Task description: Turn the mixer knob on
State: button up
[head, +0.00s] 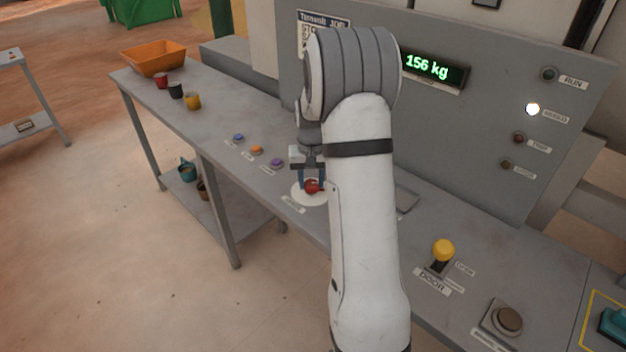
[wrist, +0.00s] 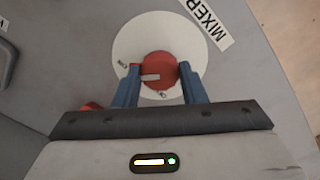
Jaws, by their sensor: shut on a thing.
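The mixer knob (wrist: 160,72) is a red round knob with a pale pointer bar on a white disc (wrist: 126,40), beside a label reading MIXER (wrist: 205,18). In the head view the red knob (head: 312,186) shows on the bench under my gripper (head: 313,180). In the wrist view my gripper (wrist: 166,84) has its two blue fingers on either side of the knob, shut on it. The pale bar points to the left in the wrist view, near small lettering on the disc. My arm hides part of the panel behind.
Blue (head: 238,138), orange (head: 257,149) and purple (head: 277,162) buttons sit left of the knob. A yellow-topped door lever (head: 443,250) and a brown button (head: 509,319) are to the right. The control panel (head: 440,130) stands behind, its display (head: 430,68) reading 156 kg.

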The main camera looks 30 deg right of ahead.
aim_at(311, 183)
jog(key=shift+w+r+m, duration=0.2)
jog(key=shift+w+m, duration=0.05)
jog(key=shift+m, duration=0.25)
jog(key=o, duration=1)
jog(key=shift+s+f, duration=0.1)
jog(key=shift+f, duration=0.05)
notch_tip(311, 183, up, 8)
jog(key=shift+f, duration=0.1)
